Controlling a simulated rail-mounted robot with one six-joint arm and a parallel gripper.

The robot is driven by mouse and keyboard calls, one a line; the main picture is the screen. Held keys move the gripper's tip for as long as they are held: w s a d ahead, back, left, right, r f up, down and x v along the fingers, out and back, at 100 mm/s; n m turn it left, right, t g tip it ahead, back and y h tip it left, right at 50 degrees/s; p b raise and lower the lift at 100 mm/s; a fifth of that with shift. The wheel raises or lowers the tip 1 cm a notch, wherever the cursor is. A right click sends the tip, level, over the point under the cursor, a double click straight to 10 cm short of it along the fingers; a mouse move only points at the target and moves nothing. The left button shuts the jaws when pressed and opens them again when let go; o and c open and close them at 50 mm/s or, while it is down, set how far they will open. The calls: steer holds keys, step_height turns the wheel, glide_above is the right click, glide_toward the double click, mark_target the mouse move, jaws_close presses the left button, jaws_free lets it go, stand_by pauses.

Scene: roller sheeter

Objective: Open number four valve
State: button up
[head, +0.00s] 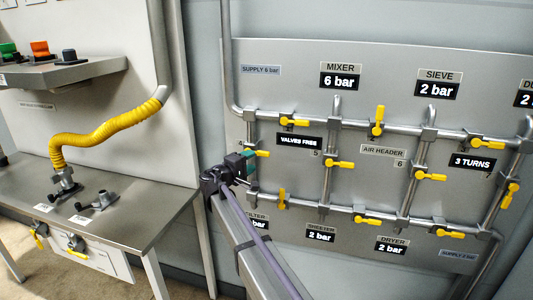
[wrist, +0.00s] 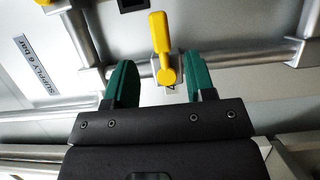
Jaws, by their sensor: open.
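The number four valve's yellow handle (head: 258,153) is on the left vertical pipe of the wall panel, beside a small "4" mark. In the wrist view the yellow handle (wrist: 162,48) lies across its grey pipe. My gripper (head: 248,162) is at this valve and partly hides it and the pipe. In the wrist view my gripper (wrist: 160,80) is open, with one green finger on each side of the handle's lower end. Gaps show between the fingers and the handle, and nothing is gripped.
Neighbouring yellow handles sit close by: one on the upper pipe (head: 293,122), one on the middle pipe (head: 340,163) and one below (head: 282,198). The grey panel (head: 300,70) carries pressure labels. A steel bench (head: 130,210) with a yellow hose (head: 105,130) stands at the left.

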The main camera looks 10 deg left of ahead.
mark_target(262, 154)
steer(key=x, duration=0.9)
steer(key=shift+w+d, duration=0.3)
steer(key=shift+c, duration=0.2)
jaws_close()
